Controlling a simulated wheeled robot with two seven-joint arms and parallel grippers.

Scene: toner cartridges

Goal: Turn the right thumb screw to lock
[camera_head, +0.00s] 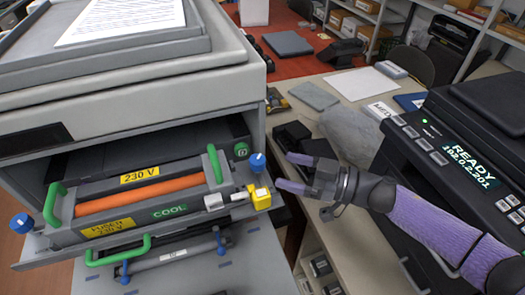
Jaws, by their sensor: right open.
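The right thumb screw (257,163) is a blue knob at the right end of the fuser unit (150,200), just above a yellow connector block (260,197). My right gripper (283,172) is open just to the right of the blue knob, its two fingers pointing left toward it. The fingertips look apart from the knob, and nothing shows between them. A second blue thumb screw (22,223) is at the unit's left end. The unit has green handles and an orange roller, and sits in the printer's open front. My left gripper is not in view.
A printer (120,85) with a paper sheet on top fills the left. A black device (440,145) with a "READY" display stands at right, close to my right arm. A bar with blue ends (172,256) lies below the fuser unit. Shelves stand at the back.

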